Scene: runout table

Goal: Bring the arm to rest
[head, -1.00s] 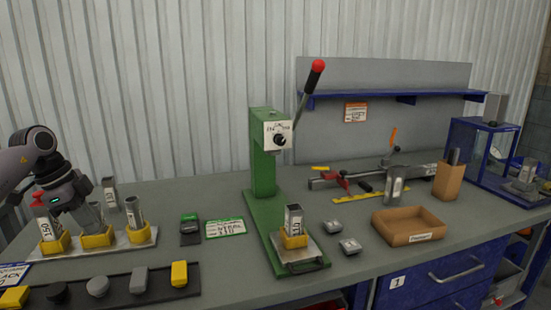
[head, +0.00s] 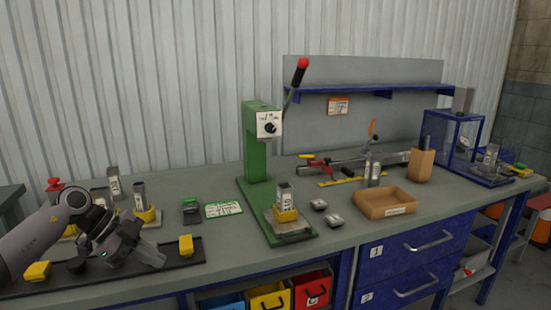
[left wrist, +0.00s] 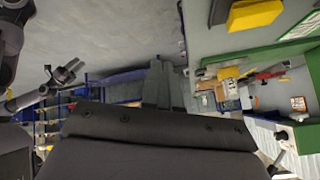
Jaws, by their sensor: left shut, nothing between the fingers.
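My left gripper (head: 156,260) is low over the black strip (head: 80,282) at the front left of the bench in the head view. Its fingers are together and hold nothing. The fingers also show in the left wrist view (left wrist: 158,85), pointing away from the camera. Whether the gripper touches the strip or its blocks, I cannot tell. It hides the middle of the strip. What seems to be my right gripper (left wrist: 66,73) shows small at the left of the left wrist view, too small to read its fingers.
Yellow blocks (head: 186,245) sit on the strip to either side of the gripper. Behind the arm are metal tubes in yellow holders (head: 148,214). The green press (head: 258,150) stands mid-bench, with a cardboard tray (head: 385,203) to its right. Blue drawers (head: 415,245) are below.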

